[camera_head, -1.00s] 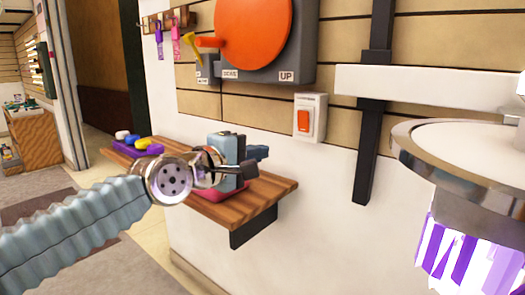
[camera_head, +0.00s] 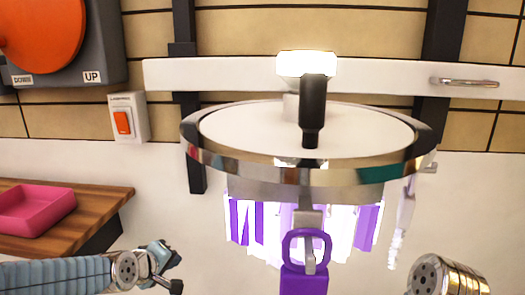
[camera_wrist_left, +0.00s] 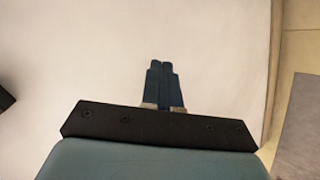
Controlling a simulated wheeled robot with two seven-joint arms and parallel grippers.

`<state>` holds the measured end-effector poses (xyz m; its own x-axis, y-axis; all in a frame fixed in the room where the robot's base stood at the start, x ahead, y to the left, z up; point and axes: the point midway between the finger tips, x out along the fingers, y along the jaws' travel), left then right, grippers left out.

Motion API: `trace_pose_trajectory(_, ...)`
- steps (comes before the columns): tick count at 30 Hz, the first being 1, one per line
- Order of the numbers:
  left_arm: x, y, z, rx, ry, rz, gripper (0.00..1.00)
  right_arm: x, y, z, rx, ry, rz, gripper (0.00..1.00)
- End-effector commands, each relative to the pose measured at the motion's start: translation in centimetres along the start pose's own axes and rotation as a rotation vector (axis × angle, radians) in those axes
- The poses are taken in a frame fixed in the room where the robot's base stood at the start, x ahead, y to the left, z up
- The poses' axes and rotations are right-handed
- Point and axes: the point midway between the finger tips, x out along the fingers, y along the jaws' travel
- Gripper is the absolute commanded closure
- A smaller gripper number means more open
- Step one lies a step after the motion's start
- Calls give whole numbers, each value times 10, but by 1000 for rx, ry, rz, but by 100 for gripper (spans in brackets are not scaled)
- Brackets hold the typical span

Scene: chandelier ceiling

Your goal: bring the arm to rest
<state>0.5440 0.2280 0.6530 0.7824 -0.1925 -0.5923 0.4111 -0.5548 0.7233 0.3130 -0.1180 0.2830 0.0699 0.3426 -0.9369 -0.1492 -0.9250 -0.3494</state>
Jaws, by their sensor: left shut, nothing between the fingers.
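My left arm comes in at the lower left of the head view. Its gripper (camera_head: 172,268) is low in front of the white wall, to the right of and below the wooden shelf. In the left wrist view its dark fingers (camera_wrist_left: 163,85) lie together, shut and empty, with a pale surface behind them. A metal joint of my right arm (camera_head: 445,277) shows at the lower right of the head view. The right gripper does not show.
A round chandelier (camera_head: 300,175) with purple and white hangings fills the middle. A pink tray (camera_head: 35,212) sits on the wooden shelf (camera_head: 105,205) at left. An orange switch (camera_head: 124,122) and a grey box with an orange disc (camera_head: 42,40) are on the wall.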

Motion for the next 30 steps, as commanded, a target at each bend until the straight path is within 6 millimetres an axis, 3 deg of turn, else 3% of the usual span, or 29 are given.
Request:
trace_pose_trajectory(1, 28, -30, 29, 51, -63, -63, 100, 0, 0, 0, 0, 0, 0, 18)
trace_pose_trajectory(3, 56, -70, 68, 128, -147, -129, 100, -1, 0, 0, 0, 0, 0, 18)
trace_pose_trajectory(6, 83, -130, 127, 236, -280, -210, 100, -1, -1, 0, 0, -1, -1, 18)
trace_pose_trajectory(9, 93, -188, 190, 330, -425, -272, 100, -2, -1, 0, -1, -1, -1, 18)
trace_pose_trajectory(12, 88, -238, 247, 410, -564, -308, 100, -2, -2, 0, -1, -1, -1, 18)
trace_pose_trajectory(15, 75, -271, 290, 466, -672, -322, 100, -2, -2, 0, -1, -1, -1, 18)
trace_pose_trajectory(18, 64, -290, 316, 501, -740, -324, 100, -2, -2, 0, -1, -1, -1, 18)
trace_pose_trajectory(21, 59, -298, 327, 517, -772, -323, 100, -2, -2, 0, -1, -1, -1, 18)
trace_pose_trajectory(30, 58, -298, 328, 518, -774, -323, 100, -2, -2, 0, -1, -1, -1, 18)
